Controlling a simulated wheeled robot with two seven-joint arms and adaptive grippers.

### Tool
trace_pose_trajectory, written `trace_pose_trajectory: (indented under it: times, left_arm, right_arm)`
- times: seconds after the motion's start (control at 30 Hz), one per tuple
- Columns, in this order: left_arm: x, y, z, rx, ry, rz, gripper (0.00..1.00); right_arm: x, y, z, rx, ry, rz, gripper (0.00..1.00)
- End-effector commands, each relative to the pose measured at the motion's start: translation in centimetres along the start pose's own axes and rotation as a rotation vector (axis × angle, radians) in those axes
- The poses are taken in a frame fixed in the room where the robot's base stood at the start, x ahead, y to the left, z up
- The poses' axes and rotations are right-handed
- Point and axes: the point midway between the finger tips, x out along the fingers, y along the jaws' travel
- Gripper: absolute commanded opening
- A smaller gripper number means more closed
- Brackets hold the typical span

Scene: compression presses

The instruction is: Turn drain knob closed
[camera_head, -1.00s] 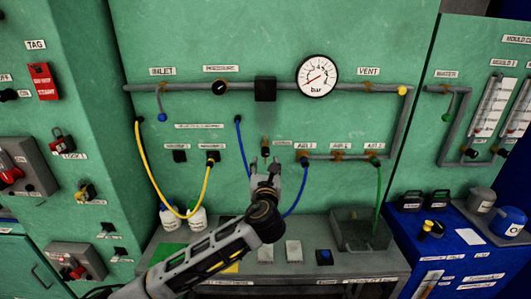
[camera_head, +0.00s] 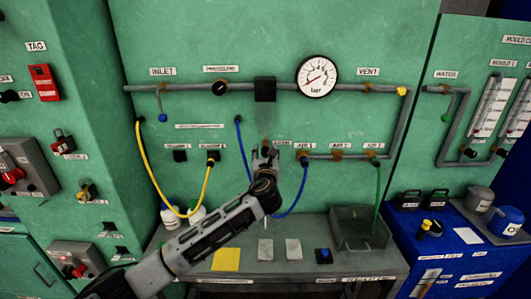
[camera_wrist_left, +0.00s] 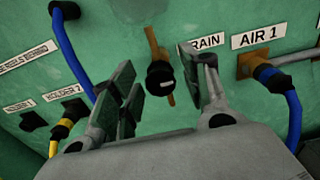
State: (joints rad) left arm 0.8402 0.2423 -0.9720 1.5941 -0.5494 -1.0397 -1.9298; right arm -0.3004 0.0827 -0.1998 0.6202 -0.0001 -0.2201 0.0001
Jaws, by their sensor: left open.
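The drain knob (camera_wrist_left: 160,78) is a small black knob with a white mark, on an upright brass-coloured stem on the green panel. The DRAIN label (camera_wrist_left: 207,42) is beside it, its first letter hidden by my finger. My left gripper (camera_wrist_left: 160,88) is open, with its fingers on either side of the knob in the wrist view. No contact with the knob shows. In the head view my left gripper (camera_head: 265,157) is up at the panel and largely covers the knob. My right gripper is not in view.
A blue hose (camera_wrist_left: 75,45) hangs left of the knob. Another blue hose (camera_wrist_left: 293,105) leaves the AIR 1 fitting (camera_wrist_left: 262,70) close on the right. The pressure gauge (camera_head: 317,76) is higher on the panel. A grey bench (camera_head: 300,262) with small pads is below.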

Motion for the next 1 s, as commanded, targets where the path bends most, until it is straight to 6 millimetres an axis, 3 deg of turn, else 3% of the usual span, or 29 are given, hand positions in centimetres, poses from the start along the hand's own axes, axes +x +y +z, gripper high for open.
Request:
trace_pose_trajectory:
  times: [0.57, 0.9, 1.0]
  left_arm:
    - [1.00, 0.00, 0.04, 0.000, -0.001, -0.001, 0.45]
    - [0.99, 0.00, 0.03, 0.000, 0.000, -0.001, 0.01]
    - [0.98, 0.00, 0.01, -0.001, 0.000, -0.001, 0.00]
  right_arm:
    - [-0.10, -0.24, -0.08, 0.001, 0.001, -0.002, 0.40]
    - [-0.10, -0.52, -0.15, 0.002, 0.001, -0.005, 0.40]
    - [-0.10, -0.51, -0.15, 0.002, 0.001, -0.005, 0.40]
